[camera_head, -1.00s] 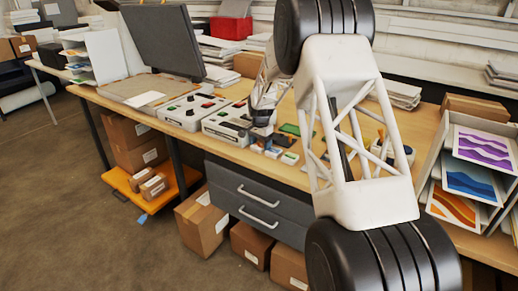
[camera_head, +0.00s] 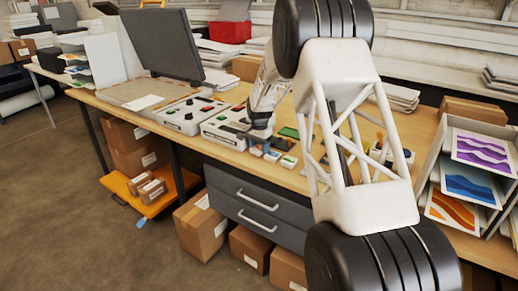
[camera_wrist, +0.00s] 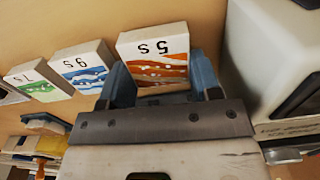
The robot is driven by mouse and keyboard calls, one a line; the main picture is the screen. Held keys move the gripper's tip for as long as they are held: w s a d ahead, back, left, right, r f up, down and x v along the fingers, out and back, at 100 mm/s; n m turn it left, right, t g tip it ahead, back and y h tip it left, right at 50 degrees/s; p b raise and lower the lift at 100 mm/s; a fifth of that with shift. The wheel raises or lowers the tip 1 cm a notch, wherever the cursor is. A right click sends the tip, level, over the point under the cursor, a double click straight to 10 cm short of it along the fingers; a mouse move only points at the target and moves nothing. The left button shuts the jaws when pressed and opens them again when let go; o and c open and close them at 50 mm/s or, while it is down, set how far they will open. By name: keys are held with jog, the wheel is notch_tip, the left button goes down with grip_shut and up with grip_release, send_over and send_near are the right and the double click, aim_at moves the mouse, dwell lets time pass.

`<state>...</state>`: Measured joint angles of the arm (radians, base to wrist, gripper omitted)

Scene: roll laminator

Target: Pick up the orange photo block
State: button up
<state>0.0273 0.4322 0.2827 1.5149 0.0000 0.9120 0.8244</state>
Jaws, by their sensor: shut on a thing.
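A white machine (camera_wrist: 280,55) stands close to the right of my gripper in the wrist view. In the head view, control boxes (camera_head: 186,115) and a dark monitor (camera_head: 160,42) stand to the left on the bench. A rack of wavy prints (camera_head: 480,150) is at the right.

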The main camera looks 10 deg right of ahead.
aim_at(259, 148)
notch_tip(259, 148, up, 3)
jog(key=shift+f, duration=0.15)
jog(key=shift+s+r, duration=0.2)
jog(key=shift+s, duration=0.05)
jog(key=s+r, duration=0.1)
jog(key=s, duration=1.4)
jog(key=shift+s+a+r, duration=0.2)
jog(key=shift+s+r, duration=0.05)
